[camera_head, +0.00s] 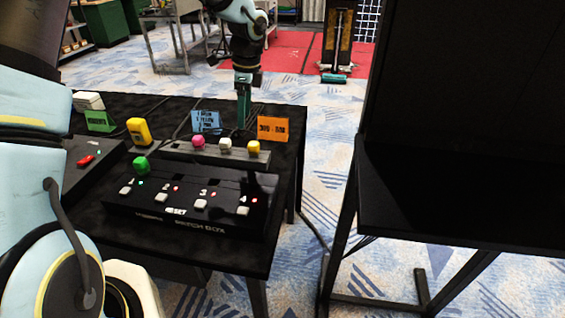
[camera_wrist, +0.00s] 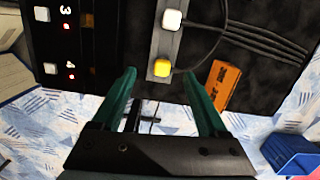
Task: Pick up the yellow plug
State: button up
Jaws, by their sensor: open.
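The yellow plug (camera_head: 253,147) sits at the right end of a grey strip (camera_head: 175,155) on the black table. In the wrist view the yellow plug (camera_wrist: 162,68) shows between and just beyond my fingertips. My gripper (camera_head: 241,128) points down above the back of the strip. Its two green fingers (camera_wrist: 159,76) are apart with nothing between them in the wrist view. I cannot tell the exact height of the fingertips above the plug.
A white plug (camera_head: 225,144) and a pink plug (camera_head: 198,141) stand on the same strip. A green plug (camera_head: 140,164) is at the switch box (camera_head: 190,205) in front. An orange card (camera_head: 272,129) and a blue card (camera_head: 206,122) stand behind. Cables lie nearby.

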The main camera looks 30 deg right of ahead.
aim_at(253, 143)
jog(key=d, duration=0.1)
jog(key=s+d+f+m, duration=0.1)
jog(key=shift+d+f, duration=0.15)
jog(key=shift+d, duration=0.15)
notch_tip(253, 143, down, 4)
jog(key=shift+w+a+r+p, duration=0.1)
jog(key=shift+r+p, duration=0.1)
jog(key=shift+p, duration=0.25)
jog(key=shift+w+a+f+p, duration=0.2)
jog(key=shift+f+p, duration=0.35)
jog(key=shift+f, duration=1.05)
jog(key=shift+w+a+f+p, duration=0.15)
jog(key=shift+f+p, duration=0.4)
jog(key=shift+f, duration=1)
jog(key=shift+s, duration=0.1)
grip_shut()
